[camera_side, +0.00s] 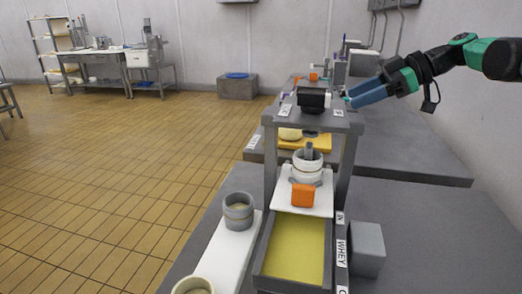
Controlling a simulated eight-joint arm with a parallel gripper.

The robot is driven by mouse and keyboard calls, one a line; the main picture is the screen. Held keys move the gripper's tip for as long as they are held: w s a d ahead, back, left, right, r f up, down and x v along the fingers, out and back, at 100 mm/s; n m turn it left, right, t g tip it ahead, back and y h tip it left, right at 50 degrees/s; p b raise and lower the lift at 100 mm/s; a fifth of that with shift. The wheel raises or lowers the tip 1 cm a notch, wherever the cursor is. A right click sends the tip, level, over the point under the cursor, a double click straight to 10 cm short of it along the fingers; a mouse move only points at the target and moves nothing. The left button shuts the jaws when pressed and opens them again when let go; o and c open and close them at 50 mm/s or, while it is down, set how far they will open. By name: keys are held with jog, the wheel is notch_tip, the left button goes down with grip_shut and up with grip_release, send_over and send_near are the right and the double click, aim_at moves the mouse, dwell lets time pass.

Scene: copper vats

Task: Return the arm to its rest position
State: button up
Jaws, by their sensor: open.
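My gripper (350,97) enters from the upper right, with blue fingers pointing left and slightly down. It is open and I see nothing held between the fingers. Its tips are close to the right end of the top plate of a grey stand (347,122) in the picture. Whether they touch anything there I cannot tell. My black and green arm reaches back to the right edge of the picture.
A black block (313,99) sits on the stand's top. Below are a white cup (307,167), an orange block (303,195) and a yellow-filled tray (263,264). A grey cup (238,212) stands left, a grey box (367,250) right. The right bench (420,150) has free room.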

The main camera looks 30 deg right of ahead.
jog(key=s+h, duration=0.1)
jog(key=s+d+f+g+h, duration=0.1)
jog(key=s, duration=0.1)
jog(key=s+f+h, duration=0.1)
jog(key=shift+s+d+f+n+g, duration=0.15)
jog(key=shift+d+n+g, duration=0.15)
jog(key=shift+d+n, duration=0.1)
jog(key=s+a+f+m+h, duration=0.4)
jog(key=a+f+m+h, duration=0.1)
jog(key=a+f+m, duration=0.4)
notch_tip(320, 180, down, 2)
jog(key=shift+a+f+m, duration=0.1)
jog(key=shift+a+m, duration=0.2)
jog(key=shift+m, duration=0.5)
